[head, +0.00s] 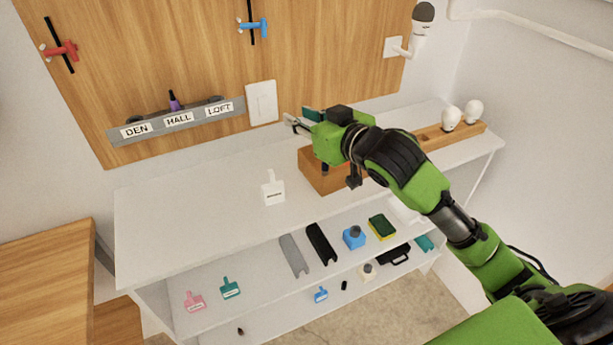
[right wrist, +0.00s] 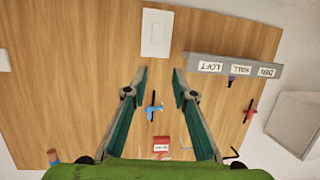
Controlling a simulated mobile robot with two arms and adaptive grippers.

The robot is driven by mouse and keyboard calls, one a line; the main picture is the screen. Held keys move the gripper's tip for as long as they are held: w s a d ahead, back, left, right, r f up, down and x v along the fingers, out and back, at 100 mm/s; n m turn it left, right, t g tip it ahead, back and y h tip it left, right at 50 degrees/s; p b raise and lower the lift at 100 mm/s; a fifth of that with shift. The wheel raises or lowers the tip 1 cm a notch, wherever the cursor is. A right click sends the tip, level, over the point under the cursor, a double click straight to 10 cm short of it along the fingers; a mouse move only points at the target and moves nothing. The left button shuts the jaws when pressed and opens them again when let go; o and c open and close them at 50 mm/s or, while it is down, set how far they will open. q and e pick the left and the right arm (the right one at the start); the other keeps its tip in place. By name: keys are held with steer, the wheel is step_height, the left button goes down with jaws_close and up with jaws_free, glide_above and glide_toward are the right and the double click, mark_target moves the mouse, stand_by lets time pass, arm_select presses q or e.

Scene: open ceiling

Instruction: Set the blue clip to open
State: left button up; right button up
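The blue clip (head: 253,27) sits crosswise on an upright black rod on the wooden board, near the top of the head view. In the right wrist view, the blue clip (right wrist: 154,111) shows upside down between my fingers, farther off on the board. My right gripper (head: 297,120) is in front of the board's lower part, below the blue clip and apart from it. Its fingers (right wrist: 160,73) are spread wide with nothing between them. My left gripper is out of view.
A red clip (head: 60,50) is on another rod at left. A labelled grey rack (head: 155,129) and white switch plate (head: 262,102) lie below. A wooden block (head: 318,174) stands under my right arm. The white tabletop's left part (head: 190,215) is mostly clear.

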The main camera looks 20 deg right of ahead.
steer(key=s+f+g, duration=0.1)
steer(key=s+f, duration=0.1)
steer(key=f, duration=0.3)
steer(key=s+a+f+g+h, duration=0.1)
steer(key=s+f, duration=0.2)
steer(key=f, duration=0.3)
steer(key=shift+s+a+f+g, duration=0.2)
steer(key=shift+s+a+g, duration=0.1)
steer(key=shift+g, duration=0.1)
steer(key=o, duration=0.6)
steer(key=n+t+h+b, duration=0.2)
steer(key=n+t+b, duration=0.1)
steer(key=n+t, duration=0.65)
glide_toward(264, 27)
steer(key=shift+g, duration=0.55)
steer(key=p+x, duration=0.3)
steer(key=x, duration=0.8)
steer(key=shift+w+d+r, duration=0.1)
steer(key=shift+d+r, duration=0.05)
steer(key=shift+d, duration=0.05)
